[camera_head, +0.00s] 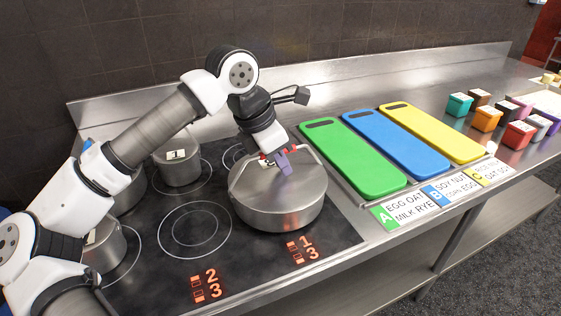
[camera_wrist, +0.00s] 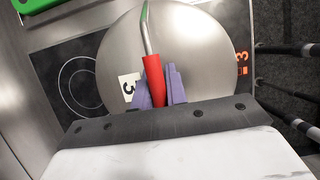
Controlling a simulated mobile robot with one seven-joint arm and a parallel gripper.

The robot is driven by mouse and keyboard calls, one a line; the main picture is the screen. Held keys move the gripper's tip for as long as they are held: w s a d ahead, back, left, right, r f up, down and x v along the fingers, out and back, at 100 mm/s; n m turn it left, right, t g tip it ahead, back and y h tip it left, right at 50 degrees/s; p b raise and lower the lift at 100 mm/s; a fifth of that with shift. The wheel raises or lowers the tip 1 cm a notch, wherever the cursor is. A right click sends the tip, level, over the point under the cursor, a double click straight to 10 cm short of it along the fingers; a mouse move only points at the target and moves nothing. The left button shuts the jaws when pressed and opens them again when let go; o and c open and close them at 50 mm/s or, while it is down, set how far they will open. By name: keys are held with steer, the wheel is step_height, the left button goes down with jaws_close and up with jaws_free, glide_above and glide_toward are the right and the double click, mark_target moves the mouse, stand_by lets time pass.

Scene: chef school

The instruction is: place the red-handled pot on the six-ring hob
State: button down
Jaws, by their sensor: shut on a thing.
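The red-handled pot (camera_head: 278,203) is a wide steel pot with a lid and an arched handle with a red grip. It is at the right front of the black six-ring hob (camera_head: 170,270), over the hob surface; I cannot tell whether its base touches. My gripper (camera_head: 282,162) is above the pot, its purple fingers shut on the red grip. In the wrist view the red grip (camera_wrist: 154,80) is between the purple fingers, and a label "3" shows on the pot (camera_wrist: 205,55). The ring under the pot is hidden.
Other steel pots stand at the hob's left: one at the back (camera_head: 181,165) and one at the front left (camera_head: 105,248). A middle front ring (camera_head: 195,230) is bare. Green (camera_head: 352,155), blue (camera_head: 397,145) and yellow (camera_head: 433,132) boards lie to the right. Small coloured boxes (camera_head: 486,118) stand farther right.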

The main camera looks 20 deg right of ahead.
steer(key=shift+f, duration=0.4)
steer(key=shift+f, duration=0.15)
steer(key=c, duration=1.4)
jaws_free()
steer(key=shift+r, duration=0.3)
steer(key=b+v, duration=0.1)
steer(key=v, duration=1)
steer(key=shift+a+r+b, duration=0.25)
steer(key=shift+r+b, duration=0.05)
